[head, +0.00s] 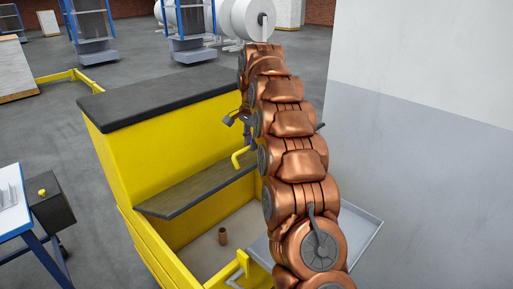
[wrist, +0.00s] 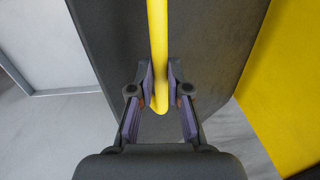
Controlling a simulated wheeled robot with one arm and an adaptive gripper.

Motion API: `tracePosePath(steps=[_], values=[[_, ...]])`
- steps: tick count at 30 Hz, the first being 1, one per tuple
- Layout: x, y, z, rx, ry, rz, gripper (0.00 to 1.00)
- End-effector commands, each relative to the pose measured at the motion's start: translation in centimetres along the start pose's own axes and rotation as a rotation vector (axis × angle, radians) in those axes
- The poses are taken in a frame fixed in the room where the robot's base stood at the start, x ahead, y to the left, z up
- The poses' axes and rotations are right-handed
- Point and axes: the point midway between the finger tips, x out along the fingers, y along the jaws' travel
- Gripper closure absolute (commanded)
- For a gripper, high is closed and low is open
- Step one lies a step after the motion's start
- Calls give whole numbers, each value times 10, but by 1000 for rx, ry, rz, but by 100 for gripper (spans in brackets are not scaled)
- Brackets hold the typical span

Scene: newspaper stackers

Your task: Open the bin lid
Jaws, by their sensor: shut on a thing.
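The yellow bin (head: 112,165) stands in front of me, with a flat black top (head: 160,95) and a dark panel (head: 200,187) lower down, above its pale inner floor. A bent yellow handle (head: 242,158) shows just above the dark panel's right end. My gripper (head: 240,120) is there, partly behind my copper arm. In the wrist view my gripper (wrist: 160,82) is shut on the yellow handle (wrist: 158,30), with a pad on each side of the bar. A dark panel (wrist: 205,60) fills the view behind it. Which dark panel is the lid, I cannot tell for certain.
A grey-white wall (head: 425,130) is close on the right, with a light grey tray (head: 362,230) beside my arm. A blue-framed table (head: 12,215) and a dark box (head: 50,205) are at left.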

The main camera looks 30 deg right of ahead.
Motion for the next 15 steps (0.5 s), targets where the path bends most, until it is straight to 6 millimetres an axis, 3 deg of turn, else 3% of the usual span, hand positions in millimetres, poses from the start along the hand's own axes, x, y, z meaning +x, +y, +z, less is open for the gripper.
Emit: tracePosePath(steps=[3,15], values=[[-6,-17,3,-10,-3,-8,100],[-22,-42,0,-8,-7,0,100]])
